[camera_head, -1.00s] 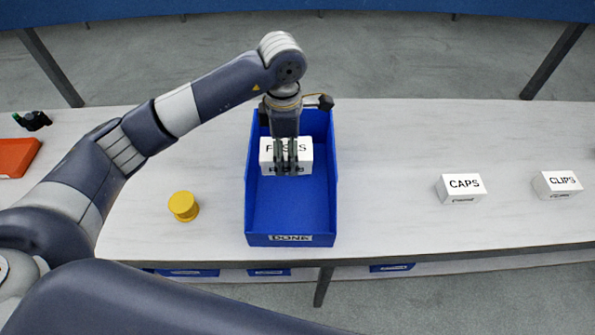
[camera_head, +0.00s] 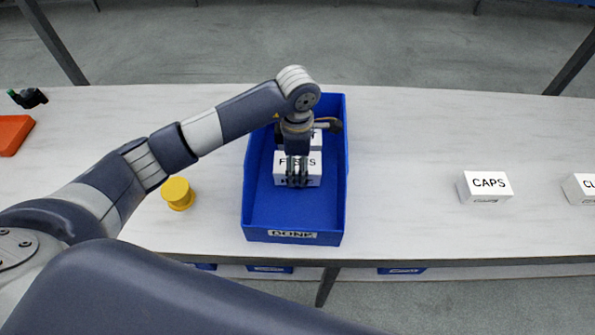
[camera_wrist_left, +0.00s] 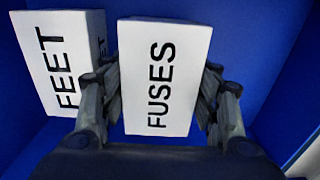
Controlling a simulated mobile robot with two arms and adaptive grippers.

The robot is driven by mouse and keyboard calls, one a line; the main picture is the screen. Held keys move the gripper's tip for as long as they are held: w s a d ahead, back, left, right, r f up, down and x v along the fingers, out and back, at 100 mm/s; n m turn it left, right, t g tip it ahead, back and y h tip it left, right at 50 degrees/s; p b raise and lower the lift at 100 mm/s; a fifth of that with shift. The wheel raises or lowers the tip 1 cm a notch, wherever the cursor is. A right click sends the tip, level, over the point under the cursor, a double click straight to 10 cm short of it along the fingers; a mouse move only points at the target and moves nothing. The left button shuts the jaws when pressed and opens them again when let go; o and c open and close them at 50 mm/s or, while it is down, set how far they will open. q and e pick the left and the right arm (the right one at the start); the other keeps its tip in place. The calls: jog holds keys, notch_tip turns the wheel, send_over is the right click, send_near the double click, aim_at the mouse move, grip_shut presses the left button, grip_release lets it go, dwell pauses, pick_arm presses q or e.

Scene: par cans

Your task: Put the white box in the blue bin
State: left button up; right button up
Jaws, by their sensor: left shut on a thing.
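The white box labelled FUSES (camera_head: 312,170) is inside the blue bin (camera_head: 292,218), which carries a DONE label on its front. My left gripper (camera_head: 298,182) is shut on this box; in the left wrist view the fingers (camera_wrist_left: 165,110) lie along both its sides. A second white box, labelled FEET (camera_wrist_left: 62,62), is in the bin beside it in the left wrist view; in the head view it is mostly hidden behind my wrist. Whether the FUSES box touches the bin floor is hard to tell. My right gripper is not in view.
White boxes marked CAPS (camera_head: 485,187) and CLIPS, cut off at the edge (camera_head: 581,189), stand on the table at right. A yellow cylinder (camera_head: 177,193) is left of the bin. An orange item (camera_head: 14,134) lies far left. Table between bin and CAPS is clear.

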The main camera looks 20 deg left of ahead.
aim_at(298, 162)
pick_arm(q)
jog(key=shift+f, duration=0.75)
jog(key=o, duration=0.9)
jog(key=shift+c, duration=0.2)
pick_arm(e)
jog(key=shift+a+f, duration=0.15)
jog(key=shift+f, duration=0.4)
pick_arm(q)
notch_tip(298, 162, up, 11)
jog(key=p, duration=0.6)
jog(key=shift+r+p, duration=0.5)
jog(key=shift+r, duration=0.15)
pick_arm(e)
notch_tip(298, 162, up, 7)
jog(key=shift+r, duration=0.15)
